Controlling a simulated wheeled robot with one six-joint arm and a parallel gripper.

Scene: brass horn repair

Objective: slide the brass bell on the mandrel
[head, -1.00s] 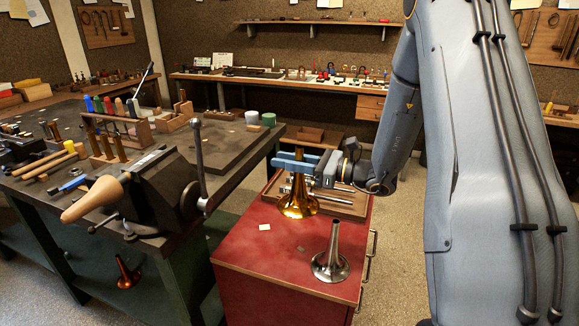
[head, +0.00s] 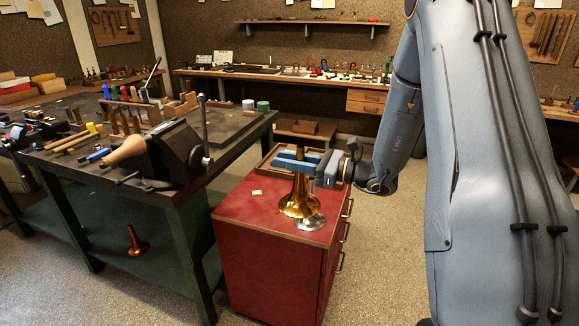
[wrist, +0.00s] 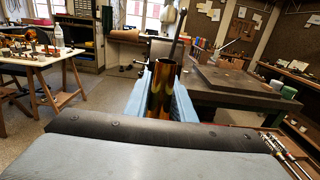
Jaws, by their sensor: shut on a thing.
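The brass bell (head: 298,198) hangs upright, flare down, with my gripper (head: 297,160) shut on its narrow stem. In the wrist view the stem (wrist: 162,88) stands between the blue fingers. The flare appears just above the red cabinet top, but the gap under it is hard to judge.
A silver bell (head: 312,221) stands on the red cabinet (head: 262,228), overlapping the brass flare in view; contact cannot be told. A copper bell (head: 137,243) is on the bench's lower shelf. The vise handle (head: 205,130) sticks up. Floor in front of the bench is clear.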

